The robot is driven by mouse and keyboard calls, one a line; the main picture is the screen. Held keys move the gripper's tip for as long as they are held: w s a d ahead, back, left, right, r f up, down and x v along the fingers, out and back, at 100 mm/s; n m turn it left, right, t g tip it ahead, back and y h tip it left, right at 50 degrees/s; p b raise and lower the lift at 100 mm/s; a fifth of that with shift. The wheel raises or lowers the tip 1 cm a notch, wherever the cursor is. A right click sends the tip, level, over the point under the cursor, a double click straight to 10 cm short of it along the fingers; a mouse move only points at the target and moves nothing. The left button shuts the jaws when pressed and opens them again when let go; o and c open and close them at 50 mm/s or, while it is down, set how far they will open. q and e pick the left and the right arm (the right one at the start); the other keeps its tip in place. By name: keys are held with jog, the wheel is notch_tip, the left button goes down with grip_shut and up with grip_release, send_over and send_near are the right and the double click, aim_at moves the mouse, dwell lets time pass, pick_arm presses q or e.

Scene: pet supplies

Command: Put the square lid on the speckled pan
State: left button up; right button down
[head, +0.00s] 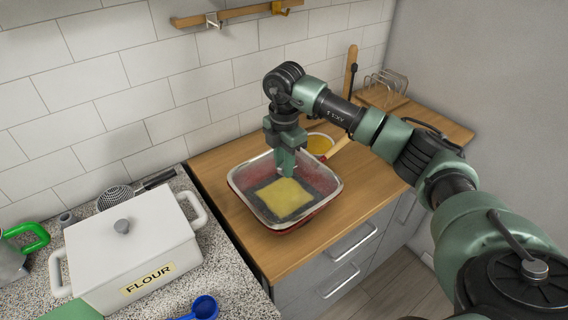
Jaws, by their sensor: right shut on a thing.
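A red pan with a pale rim (237,190) sits on the wooden counter. It is the best match for the speckled pan, though speckles are too small to make out. A flat yellow square (283,199), seemingly the square lid, shows within the pan's rim over a dark square area. My right gripper (286,168) points down over the pan and is shut at the far edge of the yellow square. The fingertips partly hide the contact. I cannot tell if the square touches the pan. My left gripper is out of view.
A round yellow-topped item (319,144) stands close behind the pan. A toast rack (385,84) is at the back right. A white flour box (132,256), a blue scoop (205,307) and a strainer (115,197) are on the speckled counter at left. Bare wood lies right of the pan.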

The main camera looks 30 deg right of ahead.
jog(key=shift+f, duration=0.35)
dwell(0.9)
jog(key=c, duration=1.2)
grip_release()
jog(key=shift+o, duration=0.2)
jog(key=shift+f, duration=0.1)
jog(key=shift+r+b, duration=0.35)
jog(key=shift+r, duration=0.1)
notch_tip(320, 180, up, 7)
jog(key=shift+r+b, duration=0.1)
jog(key=shift+b, duration=0.75)
